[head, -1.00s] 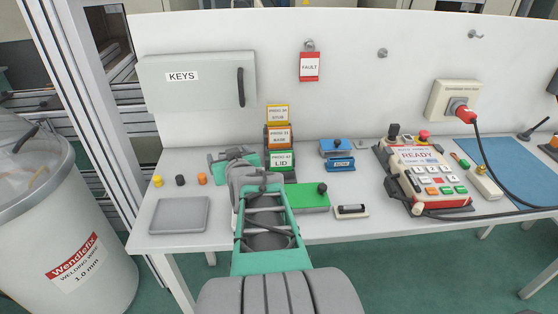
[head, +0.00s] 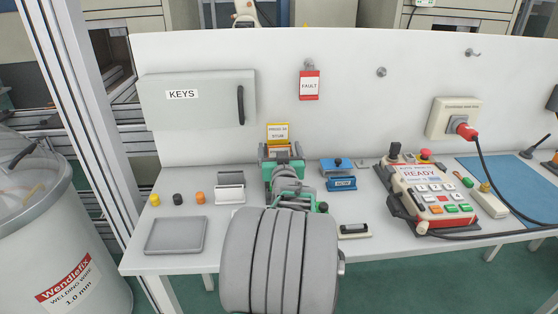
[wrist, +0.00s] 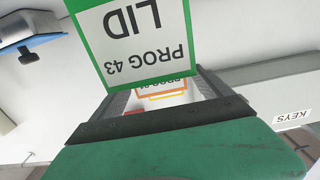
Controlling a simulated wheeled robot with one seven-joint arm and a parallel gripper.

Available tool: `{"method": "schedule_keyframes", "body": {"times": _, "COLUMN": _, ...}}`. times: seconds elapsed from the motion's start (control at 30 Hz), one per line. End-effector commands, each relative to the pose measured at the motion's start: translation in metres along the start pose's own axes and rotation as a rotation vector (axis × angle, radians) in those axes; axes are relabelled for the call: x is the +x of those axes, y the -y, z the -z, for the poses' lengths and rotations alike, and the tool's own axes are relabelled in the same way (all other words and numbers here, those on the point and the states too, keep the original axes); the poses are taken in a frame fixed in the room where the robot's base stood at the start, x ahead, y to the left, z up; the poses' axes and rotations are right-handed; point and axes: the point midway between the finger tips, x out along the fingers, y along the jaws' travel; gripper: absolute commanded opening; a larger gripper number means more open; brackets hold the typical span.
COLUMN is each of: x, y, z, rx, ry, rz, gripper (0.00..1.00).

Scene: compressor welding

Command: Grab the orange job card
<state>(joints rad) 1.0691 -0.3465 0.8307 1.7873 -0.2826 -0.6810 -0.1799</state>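The orange job card (wrist: 166,84) shows in the wrist view between my two fingers, with its upper edge and part of its lettering visible. Its lower part is hidden behind the green LID card (wrist: 132,42), which is close to the camera. My gripper (wrist: 168,97) is open, fingers apart on either side of the orange card; I see no clear contact. In the head view my gripper (head: 283,158) is in front of the card row and hides most of the orange card. The yellow STUB card (head: 278,132) stands behind.
A blue holder (head: 338,181) stands just right of my gripper and a grey metal stand (head: 230,186) just left. A control pendant (head: 432,194) lies further right. The KEYS cabinet (head: 198,101) and red FAULT card (head: 309,86) are on the back panel.

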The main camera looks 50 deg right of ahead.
Motion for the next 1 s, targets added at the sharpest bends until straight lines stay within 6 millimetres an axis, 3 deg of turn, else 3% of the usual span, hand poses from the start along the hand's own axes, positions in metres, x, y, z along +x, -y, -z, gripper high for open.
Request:
{"method": "schedule_keyframes", "body": {"times": 0.77, "x": -0.0004, "y": 0.0002, "z": 0.0001, "rx": 0.0, "ry": 0.0, "rz": 0.0, "gripper": 0.24}}
{"method": "schedule_keyframes", "body": {"times": 1.0, "x": -0.0003, "y": 0.0003, "z": 0.0011, "rx": -0.001, "ry": 0.0, "rz": 0.0, "gripper": 0.24}}
